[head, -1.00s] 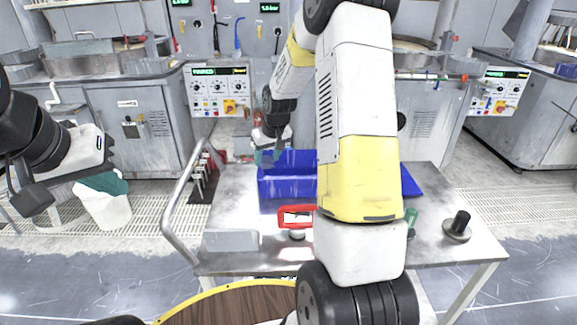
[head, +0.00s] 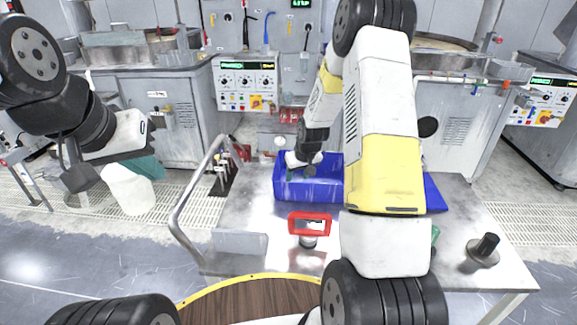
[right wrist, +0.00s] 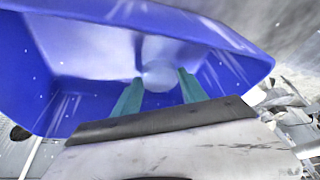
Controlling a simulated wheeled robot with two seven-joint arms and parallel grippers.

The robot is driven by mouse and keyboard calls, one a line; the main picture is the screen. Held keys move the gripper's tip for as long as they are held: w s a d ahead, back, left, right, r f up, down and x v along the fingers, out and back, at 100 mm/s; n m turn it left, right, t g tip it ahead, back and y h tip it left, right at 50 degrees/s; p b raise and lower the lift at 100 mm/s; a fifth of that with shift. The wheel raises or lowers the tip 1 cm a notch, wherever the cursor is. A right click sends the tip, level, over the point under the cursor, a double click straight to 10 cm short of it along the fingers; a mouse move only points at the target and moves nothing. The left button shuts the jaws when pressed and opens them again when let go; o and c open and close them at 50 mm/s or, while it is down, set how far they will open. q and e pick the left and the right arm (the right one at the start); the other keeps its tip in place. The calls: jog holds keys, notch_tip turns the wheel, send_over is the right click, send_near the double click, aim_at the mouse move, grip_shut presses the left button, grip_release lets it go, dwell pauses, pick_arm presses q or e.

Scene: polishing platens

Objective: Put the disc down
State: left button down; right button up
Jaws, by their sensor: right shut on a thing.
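My right gripper (head: 301,171) reaches down over the left part of the blue bin (head: 359,197) on the metal table. In the right wrist view, its green fingers (right wrist: 161,92) stand on either side of a pale, rounded thing (right wrist: 158,74), which seems to be the disc. The gripper is shut on it, within the walls of the blue bin (right wrist: 60,95). Whether the disc touches the bin floor cannot be told. In the head view the disc is not clearly visible.
On the metal table (head: 262,205) are a red-framed tool (head: 309,222), a grey tray (head: 240,243) and a dark-handled round piece (head: 484,249). A curved rail (head: 187,205) edges the table's left. A round wooden top (head: 250,300) is in front.

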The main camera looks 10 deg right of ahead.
jog(key=shift+f, duration=0.25)
jog(key=o, duration=1.5)
jog(key=shift+c, duration=0.2)
jog(key=shift+r, duration=0.15)
jog(key=s+a+v, duration=0.1)
jog(key=v, duration=1.9)
jog(key=s+a+r, duration=0.1)
jog(key=s+r, duration=0.3)
jog(key=s, duration=0.4)
jog(key=s+a+r+m+t+y, duration=0.1)
jog(key=s+r, duration=0.3)
jog(key=s, duration=0.4)
jog(key=s+a+r, duration=0.2)
jog(key=s+r, duration=0.2)
jog(key=s, duration=0.4)
jog(key=shift+a+r+m+t, duration=0.15)
jog(key=shift+a+m+t, duration=0.15)
jog(key=shift+a, duration=0.1)
